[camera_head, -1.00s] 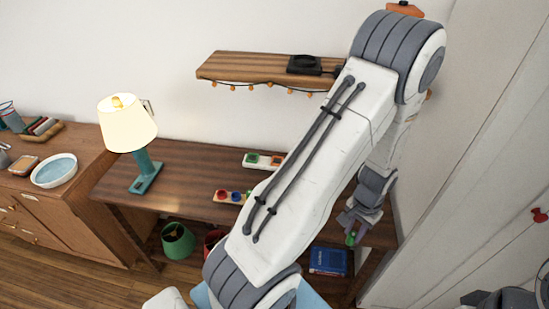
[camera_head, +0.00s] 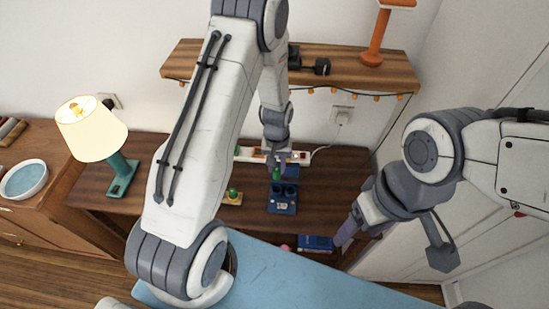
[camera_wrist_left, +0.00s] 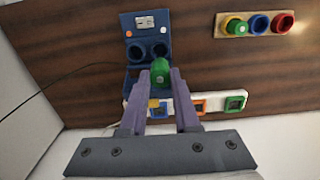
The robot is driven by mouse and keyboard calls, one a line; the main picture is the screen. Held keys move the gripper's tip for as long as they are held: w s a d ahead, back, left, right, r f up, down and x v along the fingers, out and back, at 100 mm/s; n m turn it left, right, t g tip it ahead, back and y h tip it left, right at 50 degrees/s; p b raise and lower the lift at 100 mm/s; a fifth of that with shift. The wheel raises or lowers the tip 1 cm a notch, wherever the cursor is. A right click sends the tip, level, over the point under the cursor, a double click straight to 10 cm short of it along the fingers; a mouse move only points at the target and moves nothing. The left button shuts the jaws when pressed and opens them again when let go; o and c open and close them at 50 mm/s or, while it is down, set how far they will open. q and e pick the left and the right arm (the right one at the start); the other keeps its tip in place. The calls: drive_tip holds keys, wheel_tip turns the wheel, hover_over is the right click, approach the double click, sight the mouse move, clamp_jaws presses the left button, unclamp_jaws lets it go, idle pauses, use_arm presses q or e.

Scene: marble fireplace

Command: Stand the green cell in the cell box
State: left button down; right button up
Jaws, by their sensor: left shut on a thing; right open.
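My left gripper (camera_head: 275,164) is shut on the green cell (camera_head: 277,174), over the table. The left wrist view shows the green cell (camera_wrist_left: 160,68) between the fingertips (camera_wrist_left: 161,78), close to the cell box. The dark blue cell box (camera_head: 282,206) stands on the table; its round holes show in the wrist view (camera_wrist_left: 131,28). The cell is beside or above the box's near holes; I cannot tell whether it touches the box. My right gripper (camera_head: 346,230) is open at the right, near the table's front edge, apart from the box.
A small board (camera_wrist_left: 285,12) with coloured rings and another green piece (camera_wrist_left: 237,27) lies on the table. A white strip with square sockets (camera_wrist_left: 182,106) lies behind the box. A lamp (camera_head: 121,172) stands at the left. A shelf (camera_head: 350,66) hangs above.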

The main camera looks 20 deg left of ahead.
sight(277, 177)
idle(0.4)
use_arm(q)
drive_tip(key=shift+f+b, duration=2.35)
drive_tip(key=shift+f, duration=0.65)
drive_tip(key=shift+f+b, duration=1.45)
drive_tip(key=shift+f, duration=0.5)
drive_tip(key=c, duration=0.6)
unclamp_jaws()
drive_tip(key=shift+o, duration=0.2)
drive_tip(key=shift+r, duration=0.1)
wheel_tip(277, 177, up, 10)
drive_tip(key=shift+f+b, duration=0.15)
drive_tip(key=shift+b, duration=0.6)
drive_tip(key=shift+r, duration=0.35)
drive_tip(key=shift+d, duration=0.1)
